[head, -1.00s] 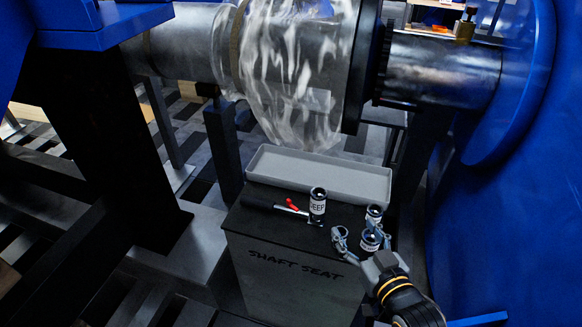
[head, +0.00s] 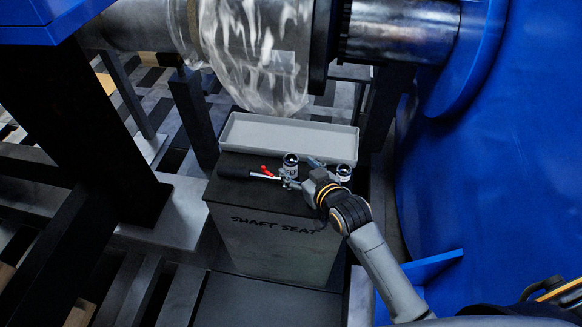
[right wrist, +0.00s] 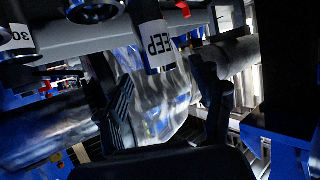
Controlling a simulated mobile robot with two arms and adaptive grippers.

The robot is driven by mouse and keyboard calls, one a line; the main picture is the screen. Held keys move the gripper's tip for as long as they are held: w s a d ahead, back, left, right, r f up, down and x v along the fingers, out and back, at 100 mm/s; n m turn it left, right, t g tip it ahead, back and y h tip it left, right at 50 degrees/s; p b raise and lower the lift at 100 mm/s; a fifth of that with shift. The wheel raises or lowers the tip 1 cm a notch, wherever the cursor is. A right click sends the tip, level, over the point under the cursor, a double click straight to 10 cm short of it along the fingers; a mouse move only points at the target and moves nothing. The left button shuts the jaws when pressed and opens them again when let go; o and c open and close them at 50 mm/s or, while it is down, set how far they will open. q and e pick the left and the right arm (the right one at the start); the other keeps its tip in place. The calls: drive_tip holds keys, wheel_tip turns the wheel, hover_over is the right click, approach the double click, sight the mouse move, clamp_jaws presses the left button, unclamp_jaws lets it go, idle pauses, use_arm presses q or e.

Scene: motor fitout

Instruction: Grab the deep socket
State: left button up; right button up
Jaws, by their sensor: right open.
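The deep socket (head: 290,162) is a dark, upright cylinder with a white label, standing on top of the dark box marked "SHAFT SEAT" (head: 275,245). In the right wrist view the socket (right wrist: 155,40) shows part of its label, "EEP". My right gripper (head: 302,173) is open and low over the box top, its fingers reaching toward the socket from the right. In the right wrist view the socket lies ahead in the gap between the spread fingers (right wrist: 170,100); whether they touch it I cannot tell. My left gripper is not in view.
A ratchet with a black handle (head: 234,173) and red lever lies left of the socket. Another socket (head: 343,172) stands to the right, close to my gripper. A socket labelled "30" (right wrist: 16,42) shows in the wrist view. A grey tray (head: 240,133) sits behind.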

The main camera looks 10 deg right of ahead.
sight(295, 166)
drive_tip(key=shift+f+x, duration=0.15)
drive_tip(key=shift+x, duration=1.2)
drive_tip(key=shift+f+x, duration=0.1)
drive_tip(key=shift+x, duration=1.2)
drive_tip(key=shift+s+r, duration=0.1)
drive_tip(key=shift+s, duration=0.05)
clamp_jaws()
